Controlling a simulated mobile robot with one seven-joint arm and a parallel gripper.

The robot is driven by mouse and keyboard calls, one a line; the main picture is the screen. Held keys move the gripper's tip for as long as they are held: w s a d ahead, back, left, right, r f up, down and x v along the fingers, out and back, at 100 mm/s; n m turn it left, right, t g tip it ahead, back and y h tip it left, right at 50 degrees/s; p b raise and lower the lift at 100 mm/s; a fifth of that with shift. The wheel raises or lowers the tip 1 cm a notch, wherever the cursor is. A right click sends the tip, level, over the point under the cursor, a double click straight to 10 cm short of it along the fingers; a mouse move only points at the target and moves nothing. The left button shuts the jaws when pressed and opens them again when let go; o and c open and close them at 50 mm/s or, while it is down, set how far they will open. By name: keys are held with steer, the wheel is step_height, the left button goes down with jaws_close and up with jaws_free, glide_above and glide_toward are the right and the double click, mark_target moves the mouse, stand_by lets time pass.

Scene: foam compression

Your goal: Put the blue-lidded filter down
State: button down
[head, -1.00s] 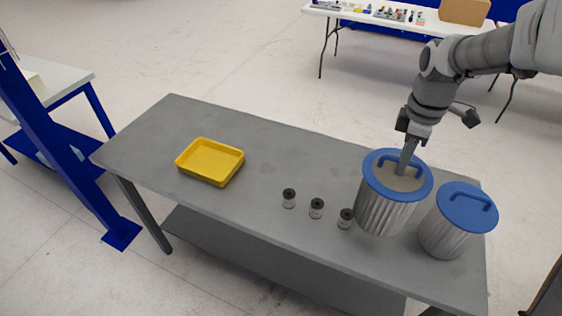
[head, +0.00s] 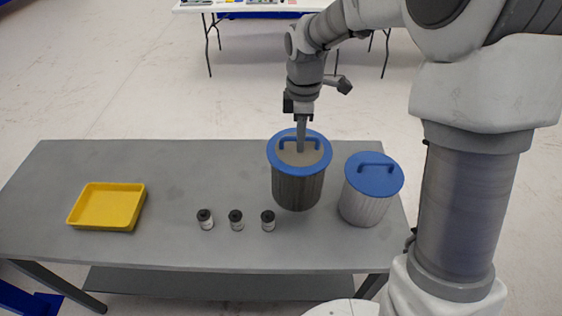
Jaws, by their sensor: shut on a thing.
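A filter with a blue rim and handle (head: 299,188) hangs from my gripper (head: 300,148), which is shut on its blue handle. Its pleated grey body appears at or slightly above the grey table; I cannot tell if its base touches. The fingertips are partly hidden against the handle.
Three small dark-capped jars (head: 236,220) stand in a row on the grey table (head: 170,170), left of the filters. A yellow tray (head: 106,206) lies at the left. The table is clear between tray and filters at the back. A white table (head: 250,6) stands behind.

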step_height(320, 180, down, 8)
stand_by(0.4)
steer(key=shift+f, duration=0.1)
steer(key=c, duration=0.9)
jaws_free()
steer(key=shift+o, duration=0.2)
